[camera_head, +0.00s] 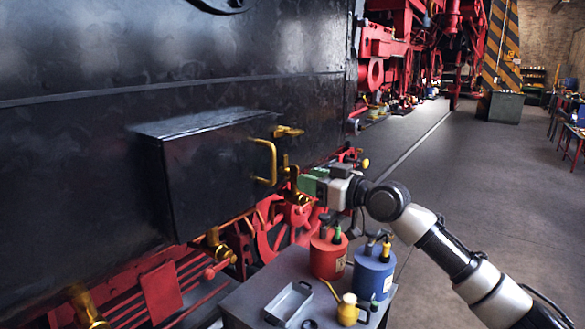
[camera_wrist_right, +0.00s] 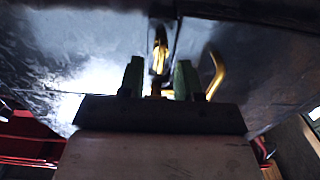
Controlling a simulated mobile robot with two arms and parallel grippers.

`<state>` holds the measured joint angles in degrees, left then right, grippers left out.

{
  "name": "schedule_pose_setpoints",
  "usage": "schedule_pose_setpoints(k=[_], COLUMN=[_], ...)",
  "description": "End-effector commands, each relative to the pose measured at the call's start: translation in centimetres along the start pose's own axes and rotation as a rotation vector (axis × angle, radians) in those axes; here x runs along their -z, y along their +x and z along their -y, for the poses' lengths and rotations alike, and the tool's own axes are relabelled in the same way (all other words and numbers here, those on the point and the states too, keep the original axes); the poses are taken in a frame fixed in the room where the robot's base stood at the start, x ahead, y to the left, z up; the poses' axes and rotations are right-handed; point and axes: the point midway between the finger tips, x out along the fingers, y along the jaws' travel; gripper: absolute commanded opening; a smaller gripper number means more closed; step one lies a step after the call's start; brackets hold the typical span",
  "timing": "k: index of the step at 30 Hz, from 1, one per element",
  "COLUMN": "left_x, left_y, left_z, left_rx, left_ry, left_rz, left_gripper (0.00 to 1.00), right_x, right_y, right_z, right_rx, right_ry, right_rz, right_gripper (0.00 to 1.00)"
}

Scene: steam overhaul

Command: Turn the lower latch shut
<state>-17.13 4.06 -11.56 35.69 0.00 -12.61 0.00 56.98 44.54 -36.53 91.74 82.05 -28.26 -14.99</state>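A black box (camera_head: 215,165) with a closed-looking front is on the dark side of the locomotive. It carries a brass handle (camera_head: 265,162), an upper brass latch (camera_head: 288,131) and a lower brass latch (camera_head: 291,172). My right gripper (camera_head: 303,184) is at the lower latch, coming from the right. In the right wrist view its two green fingers (camera_wrist_right: 158,78) stand apart. A brass latch part (camera_wrist_right: 159,50) shows between and beyond them, apparently untouched. The handle (camera_wrist_right: 215,75) is beside the right-hand finger there. The exact turn of the lower latch is partly hidden. My left gripper is not in view.
A grey cart (camera_head: 258,283) below holds a red can (camera_head: 328,254), a blue can (camera_head: 372,272), a small yellow can (camera_head: 348,309) and an open tray (camera_head: 289,304). Red wheels and pipes lie under the box. The floor (camera_head: 450,185) to the right is clear.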

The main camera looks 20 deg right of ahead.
Motion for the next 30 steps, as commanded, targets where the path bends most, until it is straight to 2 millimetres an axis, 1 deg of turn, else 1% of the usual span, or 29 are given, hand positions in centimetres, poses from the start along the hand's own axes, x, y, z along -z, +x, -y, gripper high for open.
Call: schedule_pose_setpoints(k=[1,3,6,9,12,19,20,21,26,30], left_x=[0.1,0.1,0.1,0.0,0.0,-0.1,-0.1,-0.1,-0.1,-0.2], left_y=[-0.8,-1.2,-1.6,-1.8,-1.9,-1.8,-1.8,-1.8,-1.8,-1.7], left_z=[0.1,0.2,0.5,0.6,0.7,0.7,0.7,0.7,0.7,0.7], left_rx=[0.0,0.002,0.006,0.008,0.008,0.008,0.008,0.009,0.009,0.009], left_ry=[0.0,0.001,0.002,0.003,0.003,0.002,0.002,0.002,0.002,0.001], left_rz=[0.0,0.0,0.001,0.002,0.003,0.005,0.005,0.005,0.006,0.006], left_gripper=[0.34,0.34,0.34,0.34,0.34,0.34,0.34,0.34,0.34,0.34], right_x=[0.4,0.4,0.2,0.1,0.0,-0.1,-0.1,-0.1,-0.1,-0.1], right_y=[1.1,2.2,3.4,4.1,4.4,4.4,4.4,4.4,4.4,4.4], right_z=[0.0,0.1,0.0,-0.1,0.0,-0.1,-0.1,-0.1,-0.1,-0.1], right_rx=[0.001,0.001,-0.001,-0.001,-0.001,-0.002,-0.002,-0.002,-0.002,-0.002], right_ry=[0.003,0.001,0.002,0.001,0.0,-0.001,-0.001,-0.001,0.0,-0.004], right_rz=[-0.001,0.0,0.0,0.0,0.001,0.001,0.001,0.001,0.001,0.001], right_gripper=[0.34,0.34,0.34,0.34,0.34,0.34,0.31,0.25,0.0,0.0])
